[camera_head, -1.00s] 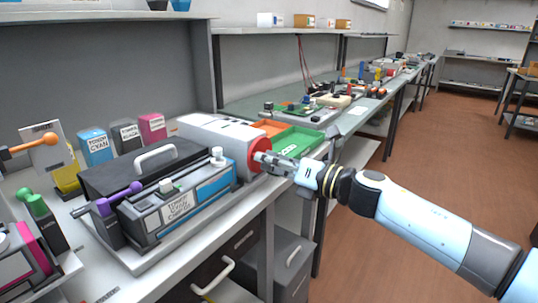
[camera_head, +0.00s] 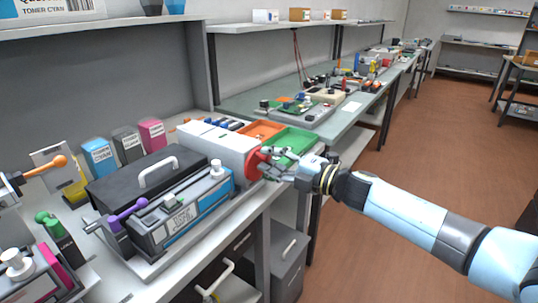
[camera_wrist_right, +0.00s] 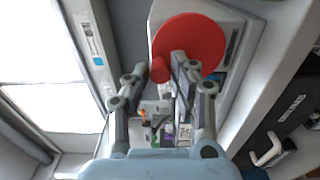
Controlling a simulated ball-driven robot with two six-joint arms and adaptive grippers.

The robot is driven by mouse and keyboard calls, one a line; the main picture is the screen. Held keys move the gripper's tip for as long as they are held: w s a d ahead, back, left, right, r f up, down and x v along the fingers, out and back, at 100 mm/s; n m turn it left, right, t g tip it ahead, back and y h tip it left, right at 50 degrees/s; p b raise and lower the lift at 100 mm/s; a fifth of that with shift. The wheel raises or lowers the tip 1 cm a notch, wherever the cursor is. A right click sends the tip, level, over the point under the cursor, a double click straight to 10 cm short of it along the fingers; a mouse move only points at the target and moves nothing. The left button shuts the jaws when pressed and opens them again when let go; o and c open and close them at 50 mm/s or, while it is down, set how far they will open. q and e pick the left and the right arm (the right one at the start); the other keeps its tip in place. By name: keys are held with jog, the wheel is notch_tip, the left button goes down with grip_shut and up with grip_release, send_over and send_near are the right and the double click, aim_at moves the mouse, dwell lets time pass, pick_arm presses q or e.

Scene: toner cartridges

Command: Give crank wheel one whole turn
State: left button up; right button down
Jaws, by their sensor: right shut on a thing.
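The crank wheel is a red disc (camera_head: 253,165) on the end face of a white machine (camera_head: 222,148). In the right wrist view the red disc (camera_wrist_right: 197,38) fills the top middle, and its short red knob (camera_wrist_right: 160,71) sticks out at the lower left. My right gripper (camera_head: 268,164) is at the wheel in the head view and hides part of it. In the wrist view its fingers (camera_wrist_right: 160,76) are on either side of the knob, shut on it.
A grey and blue unit with a purple lever (camera_head: 127,210) stands in front of a black case (camera_head: 150,180). Green (camera_head: 290,141) and orange (camera_head: 262,130) trays lie behind the wheel. Open floor (camera_head: 440,170) lies to the right.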

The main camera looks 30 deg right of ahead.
jog(key=shift+w+d+m+p, duration=0.1)
jog(key=shift+d+m+p, duration=0.15)
jog(key=shift+m, duration=0.5)
jog(key=shift+w+d+m+p, duration=0.1)
jog(key=shift+d+m+p, duration=0.2)
jog(key=shift+m, duration=0.4)
jog(key=shift+w+d+m+p, duration=0.1)
jog(key=shift+m+p, duration=0.25)
jog(key=shift+m, duration=0.4)
jog(key=shift+f, duration=0.1)
jog(key=c, duration=1.1)
grip_release()
jog(key=shift+s, duration=0.1)
jog(key=v, duration=1.2)
